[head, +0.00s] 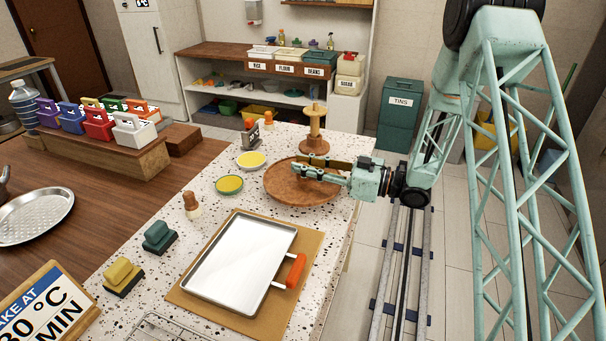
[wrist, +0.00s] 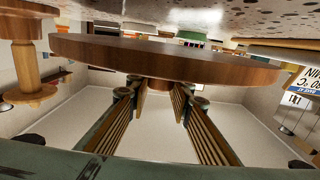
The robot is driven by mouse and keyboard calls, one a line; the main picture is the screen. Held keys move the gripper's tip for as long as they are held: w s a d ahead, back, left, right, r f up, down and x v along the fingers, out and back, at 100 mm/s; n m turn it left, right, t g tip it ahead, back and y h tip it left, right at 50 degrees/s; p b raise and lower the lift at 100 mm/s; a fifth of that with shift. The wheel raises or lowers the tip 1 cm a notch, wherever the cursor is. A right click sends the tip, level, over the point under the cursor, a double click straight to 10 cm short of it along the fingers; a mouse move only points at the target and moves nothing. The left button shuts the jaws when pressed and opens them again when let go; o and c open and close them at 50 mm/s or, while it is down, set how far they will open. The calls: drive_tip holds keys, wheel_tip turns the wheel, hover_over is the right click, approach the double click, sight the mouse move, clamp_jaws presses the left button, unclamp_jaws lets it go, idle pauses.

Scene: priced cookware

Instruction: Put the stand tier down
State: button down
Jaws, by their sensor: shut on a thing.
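The stand tier, a round brown wooden disc (head: 290,193), is level over the far right part of the speckled counter. My gripper (head: 300,170) reaches over it from the right and is shut on a small piece at its centre. In the wrist view, which is upside down, the fingers (wrist: 158,95) close on this central piece under the disc (wrist: 220,66) as pictured. A strip of background shows between disc and counter there, so the tier appears held slightly above the counter. The wooden stand (head: 314,130) with its post stands upright just behind the tier.
A baking tray (head: 240,255) with an orange handle lies in front on a board. Green (head: 229,185) and pale (head: 251,160) yellow-filled dishes sit close left of the tier. A wooden-topped bottle (head: 192,204) and two handled blocks (head: 160,237) line the left side.

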sight(340, 186)
drive_tip(key=shift+f+b, duration=0.35)
drive_tip(key=shift+f, duration=1.25)
drive_tip(key=shift+f, duration=0.15)
drive_tip(key=c, duration=2.4)
unclamp_jaws()
drive_tip(key=shift+o, duration=0.2)
drive_tip(key=shift+r, duration=0.2)
drive_tip(key=shift+p+v, duration=1)
drive_tip(key=shift+v, duration=5)
drive_tip(key=shift+w, duration=0.1)
